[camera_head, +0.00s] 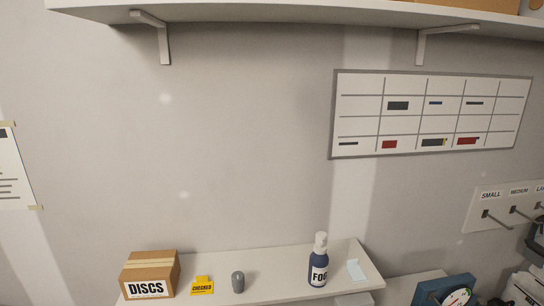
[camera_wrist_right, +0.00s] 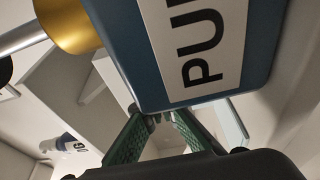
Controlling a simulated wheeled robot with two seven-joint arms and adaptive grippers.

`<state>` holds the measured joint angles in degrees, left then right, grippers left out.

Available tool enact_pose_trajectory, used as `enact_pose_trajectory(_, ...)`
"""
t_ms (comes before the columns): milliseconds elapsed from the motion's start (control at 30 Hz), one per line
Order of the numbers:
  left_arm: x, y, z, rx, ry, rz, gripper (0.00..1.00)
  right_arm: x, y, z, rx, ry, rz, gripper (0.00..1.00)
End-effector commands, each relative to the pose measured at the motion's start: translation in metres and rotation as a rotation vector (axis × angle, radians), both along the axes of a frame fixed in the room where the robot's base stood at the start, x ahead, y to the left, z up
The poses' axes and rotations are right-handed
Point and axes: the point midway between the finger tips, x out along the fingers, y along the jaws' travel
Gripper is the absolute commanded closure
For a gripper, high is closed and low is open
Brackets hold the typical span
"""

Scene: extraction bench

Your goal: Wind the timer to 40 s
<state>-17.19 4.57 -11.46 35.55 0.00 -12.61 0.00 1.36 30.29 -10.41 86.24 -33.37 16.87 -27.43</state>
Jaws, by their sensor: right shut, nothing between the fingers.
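My left gripper is not in view.
On the lower shelf (camera_head: 212,257) stand a DISCS box (camera_head: 150,268), a yellow CHECKED card (camera_head: 202,288) and a blue FOG bottle (camera_head: 319,262). A gold cylinder (camera_wrist_right: 70,25) on a silver rod is beside the blue case. Hooks (camera_head: 490,214) are on the right wall.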

Motion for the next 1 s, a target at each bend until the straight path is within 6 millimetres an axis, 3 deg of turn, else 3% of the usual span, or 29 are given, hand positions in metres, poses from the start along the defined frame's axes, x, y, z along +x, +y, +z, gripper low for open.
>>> enact_pose_trajectory(167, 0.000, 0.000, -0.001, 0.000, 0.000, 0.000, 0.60, -0.002, -0.004, -0.002, 0.001, 0.000, -0.001, 1.00)
enact_pose_trajectory(667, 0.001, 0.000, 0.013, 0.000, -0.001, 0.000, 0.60, -0.054, -0.013, -0.001, 0.001, 0.001, -0.005, 1.00)
enact_pose_trajectory(1000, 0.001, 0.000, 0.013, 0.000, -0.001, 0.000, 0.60, -0.059, -0.014, -0.002, 0.000, 0.001, -0.005, 1.00)
